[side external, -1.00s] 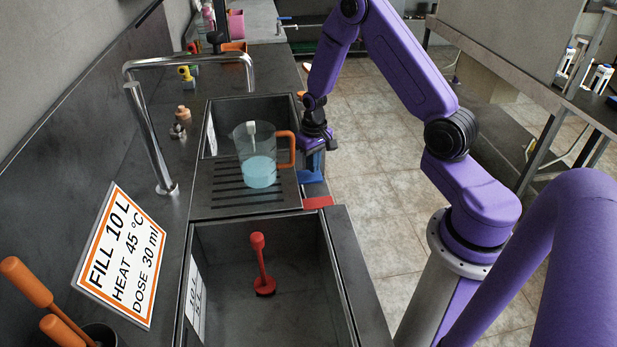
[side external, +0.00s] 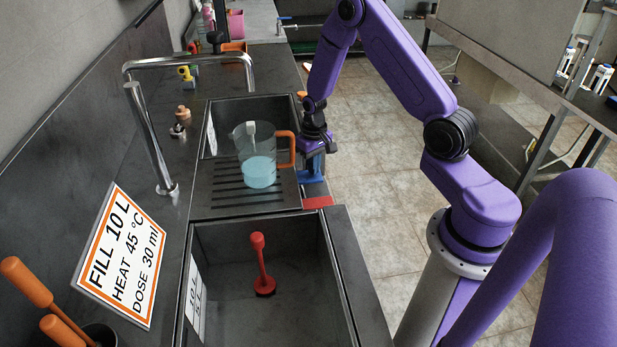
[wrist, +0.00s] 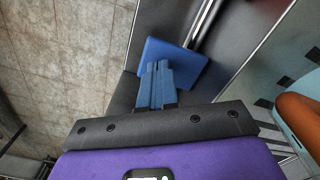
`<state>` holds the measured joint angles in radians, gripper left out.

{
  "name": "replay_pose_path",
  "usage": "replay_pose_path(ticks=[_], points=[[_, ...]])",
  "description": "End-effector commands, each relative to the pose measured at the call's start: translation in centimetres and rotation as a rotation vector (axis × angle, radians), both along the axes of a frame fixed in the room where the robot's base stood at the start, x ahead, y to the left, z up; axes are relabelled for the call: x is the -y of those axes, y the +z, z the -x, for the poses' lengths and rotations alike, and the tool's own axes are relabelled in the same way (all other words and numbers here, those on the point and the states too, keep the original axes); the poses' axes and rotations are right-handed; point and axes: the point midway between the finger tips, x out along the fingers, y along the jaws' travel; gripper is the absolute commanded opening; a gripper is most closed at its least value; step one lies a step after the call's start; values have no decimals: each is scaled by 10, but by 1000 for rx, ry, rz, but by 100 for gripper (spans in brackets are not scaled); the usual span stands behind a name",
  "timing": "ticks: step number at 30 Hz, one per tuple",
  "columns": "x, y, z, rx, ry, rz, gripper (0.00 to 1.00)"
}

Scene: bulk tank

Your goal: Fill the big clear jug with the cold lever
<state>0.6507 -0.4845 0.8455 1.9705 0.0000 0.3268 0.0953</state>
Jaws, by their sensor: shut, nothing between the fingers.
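The big clear jug (side external: 258,150) with an orange handle stands upright on the slotted drain rack (side external: 228,197) between the two basins. It is partly filled with pale blue liquid, and a small white object shows inside near its rim. The blue cold lever (side external: 311,178) sticks out at the counter's front edge, right of the jug; its flat blue plate also shows in the wrist view (wrist: 188,55). My gripper (side external: 312,165) is at this lever. In the wrist view its blue fingers (wrist: 157,66) are together, empty, and overlap the plate; whether they touch it is unclear.
A red lever (side external: 318,202) sits nearer the camera on the same edge. A tall chrome spout (side external: 190,60) arches over the far basin. The near basin (side external: 300,290) holds a red plunger-like tool (side external: 260,262). A sign (side external: 122,255) reads FILL 10 L.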

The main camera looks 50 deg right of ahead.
Motion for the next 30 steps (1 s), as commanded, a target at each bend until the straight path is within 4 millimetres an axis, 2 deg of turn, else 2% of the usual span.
replay_pose_path(ticks=[16,30], points=[[0,-14,0,1,0,0,0],[0,-14,-1,3,1,1,0]])
